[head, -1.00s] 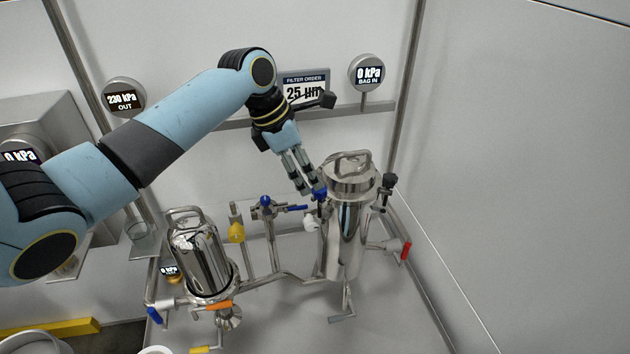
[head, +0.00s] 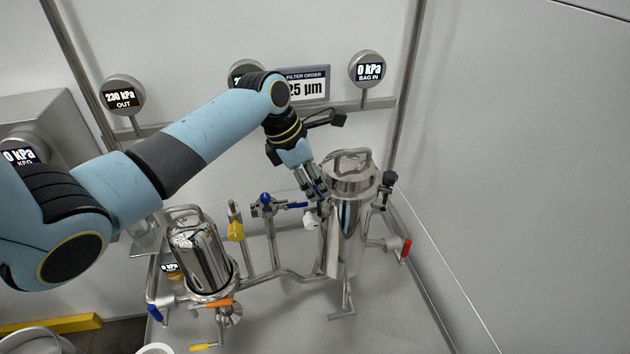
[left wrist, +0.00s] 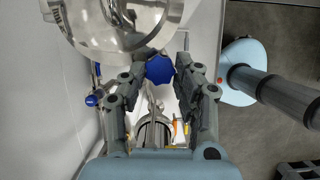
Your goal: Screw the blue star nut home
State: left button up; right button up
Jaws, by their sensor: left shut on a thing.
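The blue star nut (left wrist: 159,69) shows in the left wrist view, just below the rim of the steel bag filter housing. My left gripper (left wrist: 160,66) has one finger on each side of it and is shut on it. In the head view my left gripper (head: 323,192) is at the upper left side of the tall filter housing (head: 346,230), and its fingers hide the nut there. The housing's domed lid (head: 350,175) with its loop handle is on top. How far the nut is screwed in cannot be told. My right gripper is not in view.
A second steel housing (head: 199,260) stands to the left. A blue-handled valve (head: 266,199), a yellow handle (head: 236,231) and pipes lie between them. A red handle (head: 405,249) is at right. The bag-in gauge (head: 367,70) reads 0 kPa.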

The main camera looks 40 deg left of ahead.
pick_arm(q)
grip_shut()
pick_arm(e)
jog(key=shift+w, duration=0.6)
pick_arm(q)
jog(key=shift+m, duration=0.4)
jog(key=m+g+h, duration=0.1)
jog(key=m, duration=0.1)
jog(key=shift+w+m, duration=0.1)
jog(key=shift+m, duration=0.3)
jog(key=m, duration=0.1)
jog(key=m+g, duration=0.1)
jog(key=m, duration=0.1)
jog(key=shift+w+a+m+h, duration=0.1)
jog(key=shift+w+m+h, duration=0.05)
jog(key=shift+m+h, duration=0.15)
jog(key=m+g, duration=0.2)
jog(key=m, duration=0.2)
jog(key=shift+w+m, duration=0.1)
jog(key=shift+m, duration=0.2)
jog(key=shift+w+m+g, duration=0.1)
jog(key=shift+m+g, duration=0.6)
jog(key=shift+m, duration=1)
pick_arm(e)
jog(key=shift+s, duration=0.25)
pick_arm(q)
jog(key=shift+y, duration=0.4)
